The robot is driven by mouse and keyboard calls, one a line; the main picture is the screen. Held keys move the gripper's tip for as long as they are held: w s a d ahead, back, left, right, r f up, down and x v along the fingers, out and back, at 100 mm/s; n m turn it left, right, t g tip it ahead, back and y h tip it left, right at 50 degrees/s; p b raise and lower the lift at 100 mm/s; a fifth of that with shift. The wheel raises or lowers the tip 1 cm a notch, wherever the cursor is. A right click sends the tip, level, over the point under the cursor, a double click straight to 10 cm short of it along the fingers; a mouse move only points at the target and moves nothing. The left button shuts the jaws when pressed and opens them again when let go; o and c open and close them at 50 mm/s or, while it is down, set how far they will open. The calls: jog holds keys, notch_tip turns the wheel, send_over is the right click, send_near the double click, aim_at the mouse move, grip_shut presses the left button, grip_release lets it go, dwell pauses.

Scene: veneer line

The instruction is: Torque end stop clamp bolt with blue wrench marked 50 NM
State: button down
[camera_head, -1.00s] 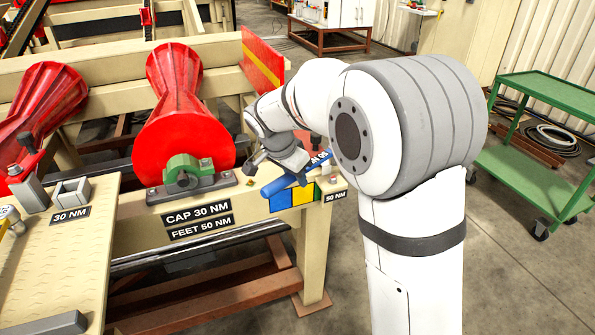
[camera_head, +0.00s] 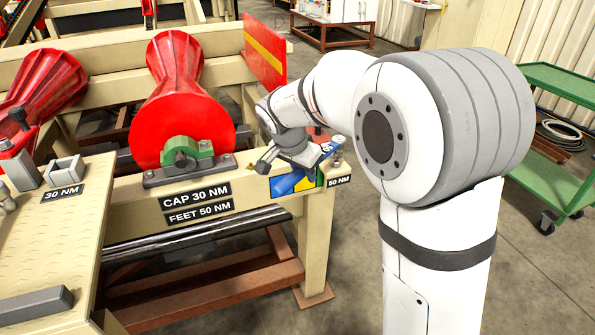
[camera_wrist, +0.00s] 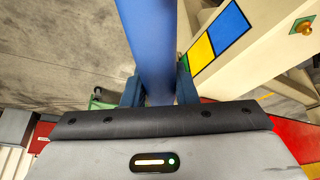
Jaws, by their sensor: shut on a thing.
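The blue wrench (camera_wrist: 150,45) fills the upper middle of the wrist view, between the two blue fingers of my gripper (camera_wrist: 158,92). My gripper is shut on its shaft. In the head view my gripper (camera_head: 288,163) is over the right end of the cream beam, and the wrench (camera_head: 327,150) shows only in part, with a partly hidden white marking. A small metal bolt-like part (camera_head: 337,158) stands at the beam corner above a "50 NM" label (camera_head: 340,181). I cannot tell whether the wrench touches it. The wrench head is hidden.
A red roller (camera_head: 178,115) on a grey-footed bearing with a green cap (camera_head: 180,150) is left of my gripper. A red plate with a yellow stripe (camera_head: 265,58) stands behind. A green cart (camera_head: 555,165) is at the right. Floor in front of the beam is free.

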jog(key=s+d+f+n+t+y+p, duration=0.1)
jog(key=s+d+n+y+p, duration=0.1)
jog(key=d+n, duration=0.5)
jog(key=shift+s+d+y, duration=0.3)
jog(key=shift+s+d, duration=0.55)
jog(key=shift+s, duration=0.05)
jog(key=shift+f+b, duration=0.7)
jog(key=shift+f, duration=0.3)
dwell(0.3)
jog(key=shift+w+a+m+g+h+b, duration=0.25)
jog(key=shift+w+a+m+h+b, duration=0.45)
jog(key=shift+a+m, duration=0.85)
jog(key=shift+w+a+m+g+h+b, duration=0.25)
jog(key=shift+w+a+m+b, duration=0.85)
jog(key=shift+a, duration=0.75)
jog(key=shift+w+a+m+g+h+b, duration=0.2)
jog(key=shift+w+a+m+h+b, duration=0.45)
jog(key=shift+a+m, duration=1)
